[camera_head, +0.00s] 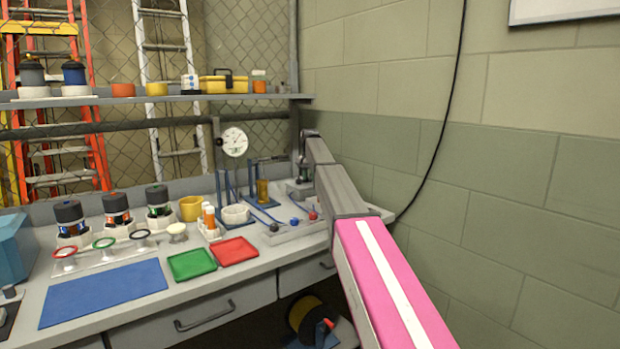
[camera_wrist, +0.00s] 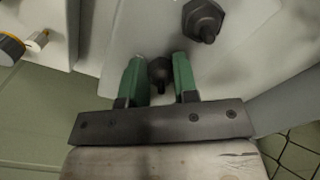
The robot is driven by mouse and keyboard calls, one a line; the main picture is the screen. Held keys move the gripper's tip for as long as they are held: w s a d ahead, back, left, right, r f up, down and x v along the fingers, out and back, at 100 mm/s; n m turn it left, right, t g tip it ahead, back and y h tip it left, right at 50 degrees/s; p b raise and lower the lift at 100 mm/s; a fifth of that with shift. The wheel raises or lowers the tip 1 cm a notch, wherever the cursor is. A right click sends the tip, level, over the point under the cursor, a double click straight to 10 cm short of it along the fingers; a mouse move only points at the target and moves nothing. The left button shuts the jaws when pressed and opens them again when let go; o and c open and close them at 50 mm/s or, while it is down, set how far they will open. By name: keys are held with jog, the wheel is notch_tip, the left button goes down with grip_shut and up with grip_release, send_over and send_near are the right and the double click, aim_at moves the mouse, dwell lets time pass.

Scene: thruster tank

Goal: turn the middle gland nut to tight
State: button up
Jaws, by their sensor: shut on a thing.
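In the wrist view, my gripper (camera_wrist: 158,58) has its two green fingers on either side of a dark gland nut (camera_wrist: 160,74) and is shut on it. The nut is partly in shadow, so its turn angle is hard to read. A second dark gland nut (camera_wrist: 203,20), larger in view, stands on the same pale plate (camera_wrist: 128,28), up and to the right of the fingers. I cannot tell from these views which nut is the middle one. In the head view, my arm reaches to the far right end of the bench and hides most of that spot.
In the wrist view, an orange-rimmed knob (camera_wrist: 12,48) lies at the left. In the head view, a round gauge (camera_head: 234,142), a red tray (camera_head: 235,251), a green tray (camera_head: 192,264) and a blue mat (camera_head: 103,293) are left of my arm. A block wall (camera_head: 500,160) stands close on the right.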

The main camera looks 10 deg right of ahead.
aim_at(310, 177)
jog(key=shift+m, duration=0.3)
dwell(0.4)
jog(key=o, duration=0.9)
jog(key=shift+r, duration=0.1)
notch_tip(310, 177, up, 9)
jog(key=shift+r, duration=0.8)
